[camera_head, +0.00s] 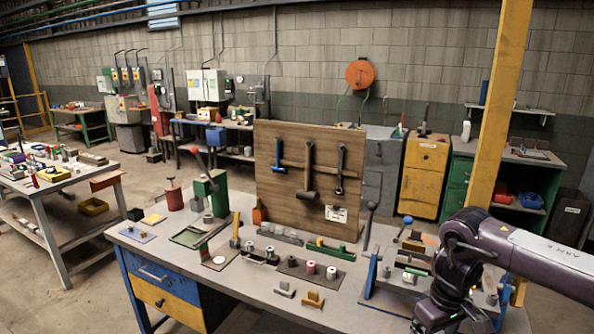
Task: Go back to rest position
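My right arm (470,250) comes in from the right edge, over the right end of the workbench. Its wrist bends down to the bottom edge of the picture. The fingers of my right gripper cannot be made out there, so I cannot tell if they are open or shut or hold anything. My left arm and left gripper are not in view. The workbench (240,285) has a grey top, with a blue drawer and a yellow drawer at its left front.
A wooden tool board (270,205) with hammers stands at the bench's back. A yellow post (500,110) rises behind my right arm. Another table (40,190) stands left, across open floor.

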